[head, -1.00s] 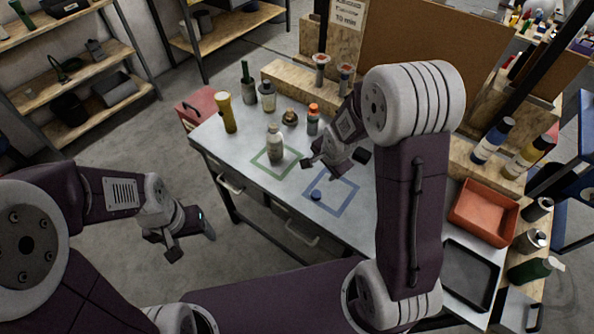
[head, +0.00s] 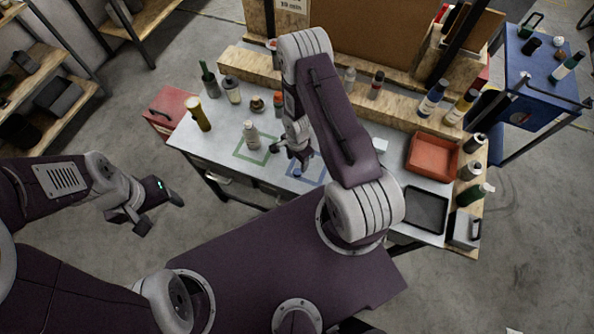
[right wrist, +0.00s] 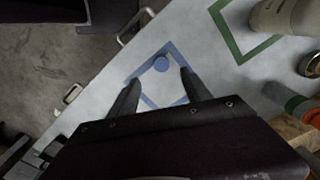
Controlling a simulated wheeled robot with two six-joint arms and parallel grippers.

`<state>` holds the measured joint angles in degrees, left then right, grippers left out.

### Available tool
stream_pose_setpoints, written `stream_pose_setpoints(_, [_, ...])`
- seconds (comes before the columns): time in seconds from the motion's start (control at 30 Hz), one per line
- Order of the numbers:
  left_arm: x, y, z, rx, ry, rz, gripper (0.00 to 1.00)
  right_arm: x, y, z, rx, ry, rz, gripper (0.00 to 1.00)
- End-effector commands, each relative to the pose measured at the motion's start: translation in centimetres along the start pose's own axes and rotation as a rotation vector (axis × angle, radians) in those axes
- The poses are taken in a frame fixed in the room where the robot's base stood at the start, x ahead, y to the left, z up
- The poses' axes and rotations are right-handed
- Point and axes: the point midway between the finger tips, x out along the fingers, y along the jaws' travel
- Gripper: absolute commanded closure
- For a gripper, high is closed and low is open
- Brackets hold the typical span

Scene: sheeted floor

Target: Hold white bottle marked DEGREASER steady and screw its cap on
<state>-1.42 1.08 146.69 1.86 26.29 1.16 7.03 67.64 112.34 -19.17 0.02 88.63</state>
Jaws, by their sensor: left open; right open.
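A white bottle (head: 251,134) stands upright by the green square outline on the bench. Its label is too small to read. It also shows at the top right of the right wrist view (right wrist: 284,16). A small blue cap (head: 297,172) lies in the blue square outline, and in the right wrist view the cap (right wrist: 162,64) appears between and just beyond the fingertips. My right gripper (head: 291,155) is open and empty above the blue square; its fingers also show in the right wrist view (right wrist: 160,78). My left gripper (head: 127,220) is open and empty, off the bench's left side.
Several other bottles stand along the back of the bench, with a yellow flashlight (head: 199,114) at left. A red bin (head: 432,157) and a black tray (head: 426,209) sit at right. A red toolbox (head: 172,108) is beyond the left end.

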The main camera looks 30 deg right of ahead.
Motion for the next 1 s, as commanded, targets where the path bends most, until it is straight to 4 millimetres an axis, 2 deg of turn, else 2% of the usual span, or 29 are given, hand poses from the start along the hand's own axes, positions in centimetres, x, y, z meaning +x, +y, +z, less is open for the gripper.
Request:
stream_pose_setpoints(0.27, [3.8,-0.1,0.4,0.0,0.0,0.0,0.29,4.0,0.0,0.0,0.0,0.0,0.0,0.43])
stream_pose_setpoints(0.6, [3.8,-0.1,0.4,0.0,0.0,0.0,0.29,4.0,-0.1,-0.1,0.0,0.0,0.0,0.43])
stream_pose_setpoints(0.8, [5.7,-0.1,0.6,0.0,0.0,0.0,0.29,7.4,-0.3,-0.4,-0.001,0.0,0.001,0.43])
stream_pose_setpoints(0.87, [6.9,-0.1,0.7,0.0,0.0,0.0,0.29,8.6,-0.3,-0.4,-0.001,0.0,0.0,0.43])
stream_pose_setpoints(1.0, [7.4,-0.1,0.8,0.0,0.0,0.0,0.29,9.2,-0.3,-0.4,0.0,0.0,-0.001,0.43])
